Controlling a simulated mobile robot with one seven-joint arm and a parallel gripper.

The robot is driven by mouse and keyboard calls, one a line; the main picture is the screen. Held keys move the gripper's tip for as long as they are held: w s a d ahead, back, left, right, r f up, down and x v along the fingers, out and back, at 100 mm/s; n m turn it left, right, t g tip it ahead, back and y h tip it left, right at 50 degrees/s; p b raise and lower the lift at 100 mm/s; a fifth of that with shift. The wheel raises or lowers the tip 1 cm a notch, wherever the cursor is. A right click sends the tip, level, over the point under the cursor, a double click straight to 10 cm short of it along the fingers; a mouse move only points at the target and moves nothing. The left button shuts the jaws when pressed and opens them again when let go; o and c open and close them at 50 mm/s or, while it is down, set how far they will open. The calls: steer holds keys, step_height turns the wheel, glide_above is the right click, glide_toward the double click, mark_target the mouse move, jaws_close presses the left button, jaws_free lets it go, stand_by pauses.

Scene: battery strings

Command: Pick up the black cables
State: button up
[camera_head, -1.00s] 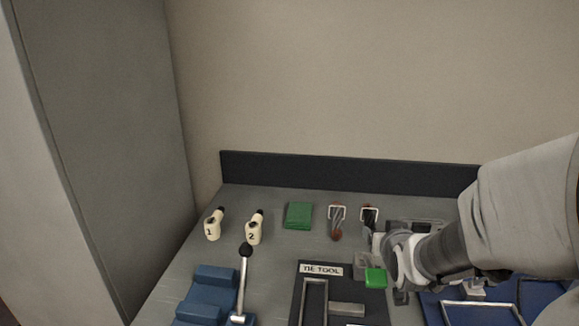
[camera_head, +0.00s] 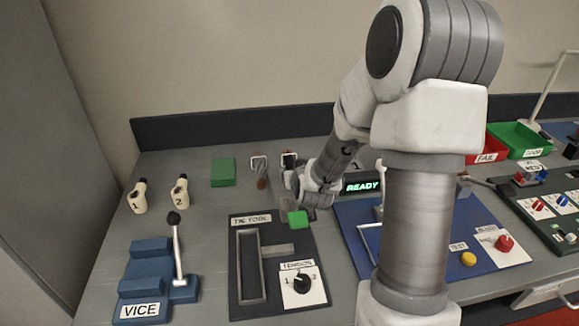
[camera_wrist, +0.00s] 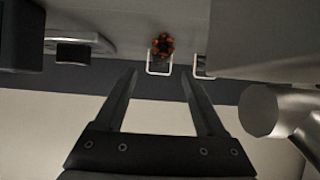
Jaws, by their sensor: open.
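In the head view two white wire holders stand at the back of the bench. The right one carries dark cables (camera_head: 289,171), partly hidden by my arm; the left one carries brown-ended cables (camera_head: 261,181). In the wrist view a bundle of dark cables with orange ends (camera_wrist: 162,44) sits at a white wire holder (camera_wrist: 159,70), beyond and roughly between my fingertips. My gripper (camera_wrist: 159,73) is open, with nothing between its fingers. In the head view my wrist is beside the right holder, and the fingers are mostly hidden.
A tie tool panel (camera_head: 244,305) with a green block (camera_head: 298,218) lies just in front. A vice (camera_head: 145,275), two numbered cream bottles and a green pad (camera_head: 223,172) stand left. A blue panel (camera_head: 349,213) and a READY display (camera_head: 363,186) are right. A dark back strip (camera_head: 200,129) borders the wall.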

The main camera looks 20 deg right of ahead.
mark_target(291, 163)
steer(key=shift+r+x, duration=0.15)
steer(key=shift+x, duration=1.65)
steer(key=shift+r+x, duration=0.15)
steer(key=shift+x, duration=1.65)
steer(key=shift+w+r, duration=0.1)
steer(key=shift+w, duration=0.05)
jaws_close()
